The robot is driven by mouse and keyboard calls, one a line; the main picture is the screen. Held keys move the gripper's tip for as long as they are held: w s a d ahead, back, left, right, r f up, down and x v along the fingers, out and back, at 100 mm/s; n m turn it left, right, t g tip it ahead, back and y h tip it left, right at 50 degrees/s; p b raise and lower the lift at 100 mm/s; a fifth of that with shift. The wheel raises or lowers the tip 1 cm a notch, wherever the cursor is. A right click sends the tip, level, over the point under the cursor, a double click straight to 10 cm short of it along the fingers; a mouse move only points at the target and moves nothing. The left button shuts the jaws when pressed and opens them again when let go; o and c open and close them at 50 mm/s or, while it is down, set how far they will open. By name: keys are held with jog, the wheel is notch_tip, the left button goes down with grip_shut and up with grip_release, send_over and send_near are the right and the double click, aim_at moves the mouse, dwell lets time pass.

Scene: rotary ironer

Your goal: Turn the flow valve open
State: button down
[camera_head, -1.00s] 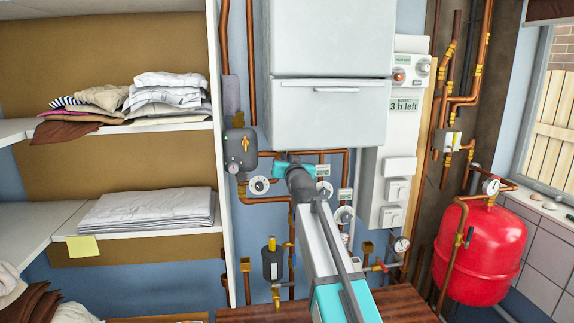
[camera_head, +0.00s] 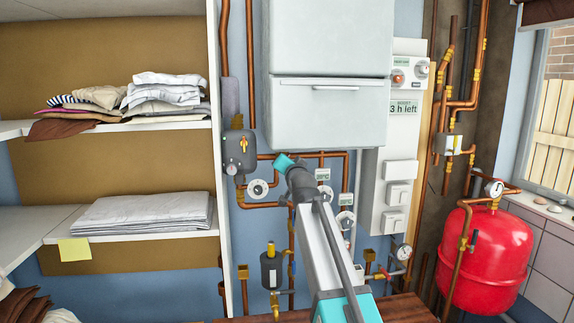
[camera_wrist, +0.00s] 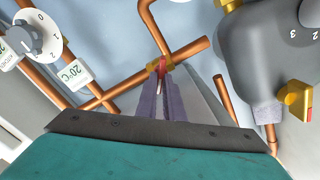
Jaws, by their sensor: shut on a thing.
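In the wrist view, a brass valve (camera_wrist: 160,68) sits on a copper pipe, with a small red and whitish lever (camera_wrist: 161,74) at the tips of my gripper. My gripper (camera_wrist: 163,88) has its two dark fingers close together on this lever. I take this to be the flow valve; no label naming it shows. In the head view, my gripper's teal body (camera_head: 284,162) is in front of the pipes, and my arm hides the fingertips and the lever.
A grey mixing unit (camera_head: 239,152) with a yellow pointer is just left of my gripper. It looms close in the wrist view (camera_wrist: 262,50). White dials (camera_head: 257,189) and copper pipes surround the gripper. A white boiler (camera_head: 330,60) hangs above; a red tank (camera_head: 490,255) stands right.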

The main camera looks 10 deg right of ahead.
jog(key=c, duration=1.9)
grip_release()
jog(key=shift+o, duration=0.2)
jog(key=shift+s, duration=0.15)
jog(key=s+b, duration=0.4)
jog(key=s, duration=0.9)
jog(key=shift+s, duration=0.3)
